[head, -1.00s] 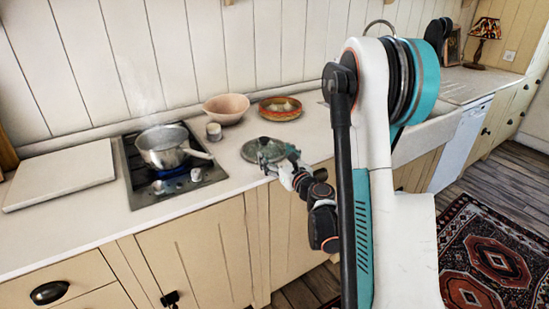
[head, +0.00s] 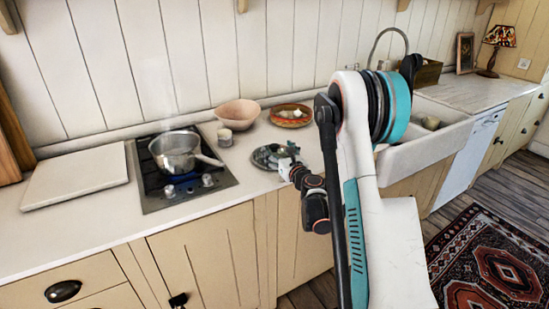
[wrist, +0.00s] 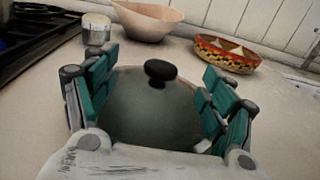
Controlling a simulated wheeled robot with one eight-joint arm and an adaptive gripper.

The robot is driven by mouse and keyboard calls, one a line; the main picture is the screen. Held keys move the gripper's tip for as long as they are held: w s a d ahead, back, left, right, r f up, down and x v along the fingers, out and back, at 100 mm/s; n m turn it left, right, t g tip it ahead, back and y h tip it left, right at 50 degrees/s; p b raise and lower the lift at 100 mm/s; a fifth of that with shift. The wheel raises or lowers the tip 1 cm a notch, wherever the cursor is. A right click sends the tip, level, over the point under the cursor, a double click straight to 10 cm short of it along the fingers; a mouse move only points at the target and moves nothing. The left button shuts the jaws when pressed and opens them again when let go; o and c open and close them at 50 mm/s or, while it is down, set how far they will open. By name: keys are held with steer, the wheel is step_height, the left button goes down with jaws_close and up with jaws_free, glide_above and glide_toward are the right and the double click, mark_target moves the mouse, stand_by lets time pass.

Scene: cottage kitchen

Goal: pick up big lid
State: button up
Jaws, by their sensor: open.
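The big lid (wrist: 150,105) is a dark grey-green disc with a round black knob (wrist: 160,71) on top. It lies on the counter, and it shows in the head view (head: 262,158) right of the stove, partly covered by my gripper. My gripper (wrist: 163,90) is open in the wrist view. Its teal fingers stand on the left and right of the lid, with the lid and its knob between them. I cannot tell whether the fingers touch the rim. In the head view my gripper (head: 283,157) is over the lid, reaching from the right.
A steaming pot (head: 176,151) sits on the gas stove (head: 160,193) to the left. Behind the lid are a small jar (head: 225,137), a pink bowl (head: 238,112) and a patterned bowl (head: 290,116). A white board (head: 75,183) lies far left. The sink (head: 430,146) is right.

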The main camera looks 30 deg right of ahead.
mark_target(276, 149)
steer(key=w, duration=0.2)
steer(key=shift+w+d+f+b, duration=0.1)
steer(key=shift+w+f+b, duration=0.15)
steer(key=shift+w+b, duration=0.15)
steer(key=shift+w+r, duration=0.15)
steer(key=shift+w, duration=0.25)
steer(key=shift+s+r, duration=0.1)
steer(key=shift+s, duration=0.1)
jaws_close()
